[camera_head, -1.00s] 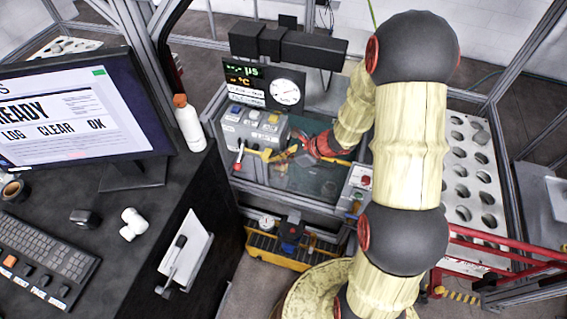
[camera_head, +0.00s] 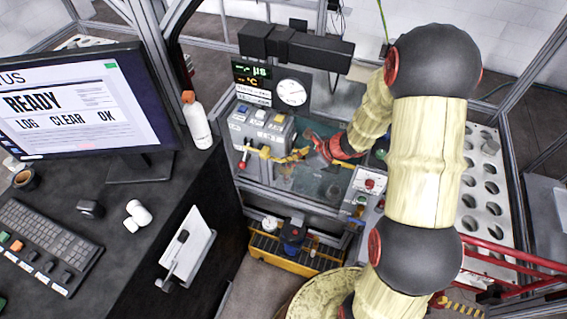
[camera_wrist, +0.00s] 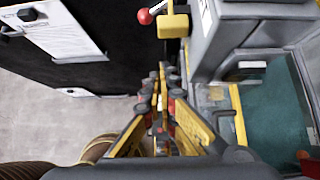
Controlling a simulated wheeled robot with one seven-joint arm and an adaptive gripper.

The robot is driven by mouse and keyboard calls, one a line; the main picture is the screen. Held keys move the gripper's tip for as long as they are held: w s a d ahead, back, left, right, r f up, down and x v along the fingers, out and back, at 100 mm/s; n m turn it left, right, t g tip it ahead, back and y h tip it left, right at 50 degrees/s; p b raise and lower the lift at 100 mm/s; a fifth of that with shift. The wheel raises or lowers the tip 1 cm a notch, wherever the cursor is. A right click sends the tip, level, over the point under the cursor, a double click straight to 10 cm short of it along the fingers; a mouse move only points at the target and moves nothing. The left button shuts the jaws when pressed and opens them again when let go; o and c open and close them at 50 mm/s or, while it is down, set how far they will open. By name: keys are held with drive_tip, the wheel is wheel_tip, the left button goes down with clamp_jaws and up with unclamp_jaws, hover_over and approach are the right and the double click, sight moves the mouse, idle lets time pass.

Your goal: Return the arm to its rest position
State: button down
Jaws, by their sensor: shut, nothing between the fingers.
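My arm, in pale cream covers with dark grey joints, fills the right half of the head view and bends down toward the bench. My gripper (camera_head: 268,153) is over the gantry bench, in front of the grey button box (camera_head: 262,128). In the wrist view its yellow fingers (camera_wrist: 160,85) come together and are shut with nothing between them. Near the fingertips, in the wrist view, are a yellow block (camera_wrist: 174,26) and a lever with a red ball knob (camera_wrist: 145,16). I cannot tell from the frames whether the fingers touch them.
A black desk with a monitor (camera_head: 70,105) stands at left, with a white bottle (camera_head: 196,122) near its edge. A clipboard (camera_head: 188,246) hangs on its side. A perforated white rack (camera_head: 480,190) and red rails stand at right.

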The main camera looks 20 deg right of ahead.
drive_tip(key=v, duration=0.8)
drive_tip(key=shift+r, duration=0.35)
drive_tip(key=shift+d, duration=0.15)
drive_tip(key=s+a+r+n+h+b, duration=0.2)
drive_tip(key=s+n+h+b, duration=0.1)
drive_tip(key=s+n+b, duration=0.5)
drive_tip(key=s+a+r+n+h+b, duration=0.2)
drive_tip(key=s+a+n+h+b, duration=0.1)
drive_tip(key=s+n+b, duration=0.6)
drive_tip(key=shift+s+a+r+n+h, duration=0.2)
drive_tip(key=shift+s+n+h, duration=0.4)
drive_tip(key=shift+s+n, duration=2.7)
